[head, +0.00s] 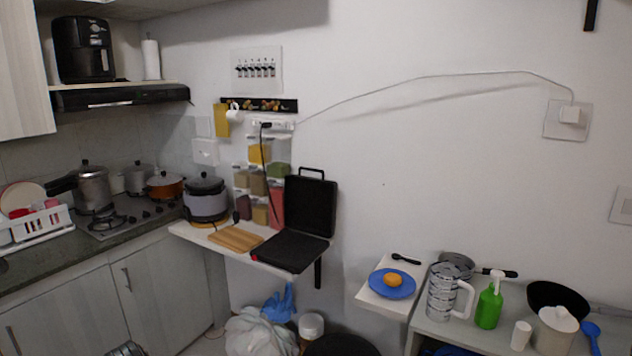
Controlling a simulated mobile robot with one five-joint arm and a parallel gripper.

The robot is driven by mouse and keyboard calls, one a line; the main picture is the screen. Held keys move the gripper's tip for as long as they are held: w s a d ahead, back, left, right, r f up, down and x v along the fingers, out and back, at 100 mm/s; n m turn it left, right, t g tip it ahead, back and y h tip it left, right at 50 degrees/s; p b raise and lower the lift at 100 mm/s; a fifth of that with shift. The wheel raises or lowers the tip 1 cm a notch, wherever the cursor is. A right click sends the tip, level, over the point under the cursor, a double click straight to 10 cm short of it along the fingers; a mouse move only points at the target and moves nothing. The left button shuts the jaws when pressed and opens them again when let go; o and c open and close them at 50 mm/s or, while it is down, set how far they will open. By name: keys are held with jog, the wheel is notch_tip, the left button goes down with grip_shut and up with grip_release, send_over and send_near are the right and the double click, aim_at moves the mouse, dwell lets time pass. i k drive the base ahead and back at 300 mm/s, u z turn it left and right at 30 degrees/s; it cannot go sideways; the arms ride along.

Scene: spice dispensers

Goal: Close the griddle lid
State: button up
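The black griddle stands open on a white wall shelf (225,248). Its lid (311,206) is raised nearly upright close to the wall, with a handle (312,171) along its top edge. Its flat base (288,251) lies on the right part of the shelf and reaches the front edge. I cannot make out my gripper in the head view.
A wooden board (236,239) and a grey-white cooker (205,200) stand left of the griddle. Spice dispensers (258,153) hang on the wall behind, with a dark cord in front. A small shelf with a blue plate (392,284) is at the right. Bags (260,331) lie below.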

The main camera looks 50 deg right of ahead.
aim_at(310, 203)
jog(key=u, duration=1.5)
jog(key=k, duration=0.75)
jog(key=z, duration=1.75)
jog(key=i, duration=1)
jog(key=u, duration=0.05)
